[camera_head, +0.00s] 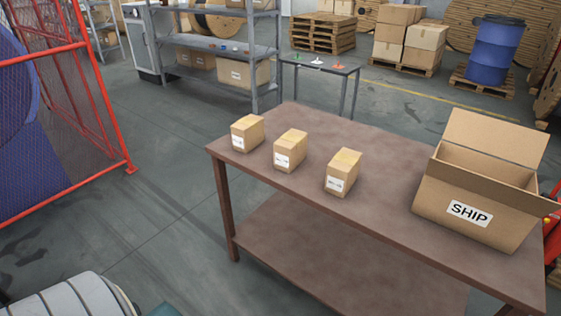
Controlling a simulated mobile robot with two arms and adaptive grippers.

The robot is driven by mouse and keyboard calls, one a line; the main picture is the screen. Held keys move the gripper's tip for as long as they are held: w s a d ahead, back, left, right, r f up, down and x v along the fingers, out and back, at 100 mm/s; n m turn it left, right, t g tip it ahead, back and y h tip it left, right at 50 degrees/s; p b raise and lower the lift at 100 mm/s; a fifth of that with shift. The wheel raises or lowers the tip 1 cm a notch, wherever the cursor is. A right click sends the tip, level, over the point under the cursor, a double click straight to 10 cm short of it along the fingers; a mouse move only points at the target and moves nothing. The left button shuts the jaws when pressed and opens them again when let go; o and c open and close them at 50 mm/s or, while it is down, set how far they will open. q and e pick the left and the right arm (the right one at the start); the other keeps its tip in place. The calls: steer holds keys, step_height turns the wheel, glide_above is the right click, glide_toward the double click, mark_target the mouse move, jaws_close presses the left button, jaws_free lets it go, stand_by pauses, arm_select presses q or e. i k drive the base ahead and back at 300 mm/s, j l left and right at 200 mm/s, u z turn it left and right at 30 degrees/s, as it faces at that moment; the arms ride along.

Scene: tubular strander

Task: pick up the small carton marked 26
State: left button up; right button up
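Three small cartons stand apart in a row on the brown table (390,210). The left carton (247,133) is near the table's far left corner. The middle carton (290,151) stands to its right, and the right carton (343,172) is nearer the table's middle. Each is tan with a lighter tape strip on top and a white label on its front face. The print on the labels is too small to read, so I cannot tell which one is marked 26. Neither of my grippers is in view.
An open box marked SHIP (477,190) stands on the table's right part. A red mesh fence (70,110) is at the left. A grey shelf (215,45) and a small dark table (320,65) stand behind. The floor left of the table is mostly clear.

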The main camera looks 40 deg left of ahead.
mark_target(248, 132)
steer(key=u, duration=1.4)
steer(key=i+z, duration=0.1)
